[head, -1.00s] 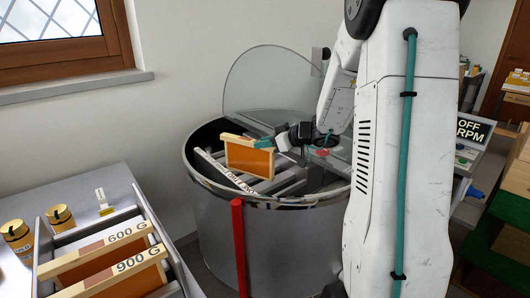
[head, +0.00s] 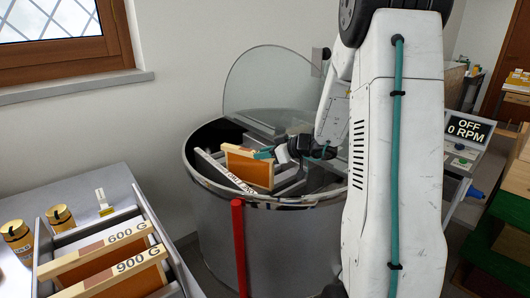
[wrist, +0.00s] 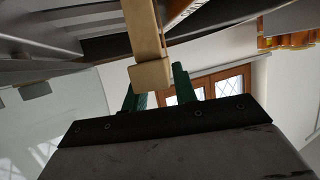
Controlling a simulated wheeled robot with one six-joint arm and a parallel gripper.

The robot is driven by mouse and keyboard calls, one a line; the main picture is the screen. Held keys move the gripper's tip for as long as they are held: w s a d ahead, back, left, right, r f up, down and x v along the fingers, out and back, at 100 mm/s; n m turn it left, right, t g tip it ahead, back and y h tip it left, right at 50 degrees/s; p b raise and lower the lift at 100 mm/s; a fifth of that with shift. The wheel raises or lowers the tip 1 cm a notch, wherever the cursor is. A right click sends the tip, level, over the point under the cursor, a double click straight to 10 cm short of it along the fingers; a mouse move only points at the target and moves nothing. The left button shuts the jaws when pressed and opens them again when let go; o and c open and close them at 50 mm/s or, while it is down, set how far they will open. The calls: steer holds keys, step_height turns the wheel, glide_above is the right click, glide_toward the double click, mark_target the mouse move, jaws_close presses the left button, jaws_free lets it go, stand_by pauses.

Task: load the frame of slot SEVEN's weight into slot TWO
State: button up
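A wooden frame with an orange comb (head: 252,170) is at the mouth of the large metal drum (head: 215,230), its lower part down among the drum's bars. My gripper (head: 264,154) is shut on the right end of the frame's top bar. In the wrist view the bar's end (wrist: 152,74) shows between the green fingers (wrist: 158,92). A white lettered label (head: 228,174) runs along a bar beside the frame; I cannot read its slot name clearly.
The clear drum lid (head: 262,85) stands raised behind the opening. A red post (head: 239,245) rises at the drum's front. A display (head: 467,130) reads OFF, 0 RPM. Two gold jars (head: 16,236) stand on the left table. Green steps (head: 492,245) are at right.

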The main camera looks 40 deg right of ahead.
steer(key=shift+o, duration=1.3)
